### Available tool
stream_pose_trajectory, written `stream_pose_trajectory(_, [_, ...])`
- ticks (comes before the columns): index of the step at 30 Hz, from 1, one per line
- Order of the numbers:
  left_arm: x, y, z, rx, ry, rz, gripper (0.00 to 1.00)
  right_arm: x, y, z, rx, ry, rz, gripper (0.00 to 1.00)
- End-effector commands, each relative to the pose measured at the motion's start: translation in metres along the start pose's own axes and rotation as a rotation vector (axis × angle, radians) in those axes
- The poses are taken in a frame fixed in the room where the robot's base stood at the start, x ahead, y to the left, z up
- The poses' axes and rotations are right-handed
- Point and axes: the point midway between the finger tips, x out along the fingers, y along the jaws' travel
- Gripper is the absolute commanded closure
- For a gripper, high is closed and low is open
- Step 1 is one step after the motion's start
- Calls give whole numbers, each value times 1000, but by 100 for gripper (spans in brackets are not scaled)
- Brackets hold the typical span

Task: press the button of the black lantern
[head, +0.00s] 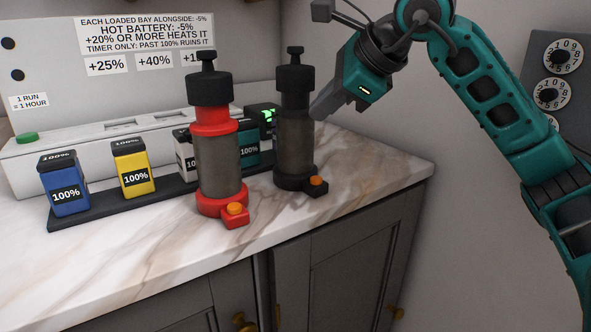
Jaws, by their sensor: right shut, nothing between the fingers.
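The black lantern (295,135) stands upright on the marble counter, towards its right end. Its orange button (316,181) sits on a small black foot at its front right base. The red lantern (218,160) stands to its left and nearer, with its own orange button (235,208). My right gripper (318,112) is shut and empty. Its tip is at the upper right side of the black lantern's body, well above the button; I cannot tell whether it touches. My left gripper does not show.
A black rack (95,211) holds several batteries, among them a blue one (65,190) and a yellow one (134,170), marked 100%. A white charger (85,145) with a green button (27,138) stands behind. The marble counter (375,172) is clear to the lantern's right.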

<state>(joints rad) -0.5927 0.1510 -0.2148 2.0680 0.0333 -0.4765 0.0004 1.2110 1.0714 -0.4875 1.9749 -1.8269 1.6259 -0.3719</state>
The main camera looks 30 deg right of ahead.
Motion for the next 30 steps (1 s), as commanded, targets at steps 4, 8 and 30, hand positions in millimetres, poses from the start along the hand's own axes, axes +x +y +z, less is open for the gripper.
stream_pose_trajectory(4, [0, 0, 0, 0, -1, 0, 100, 0, 0, 0, 0, -1, 1, 100])
stream_pose_trajectory(8, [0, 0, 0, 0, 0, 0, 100, 0, 0, 0, 0, -1, 1, 100])
stream_pose_trajectory(30, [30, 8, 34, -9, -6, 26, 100, 46, 34, -33, 0, -2, 2, 100])
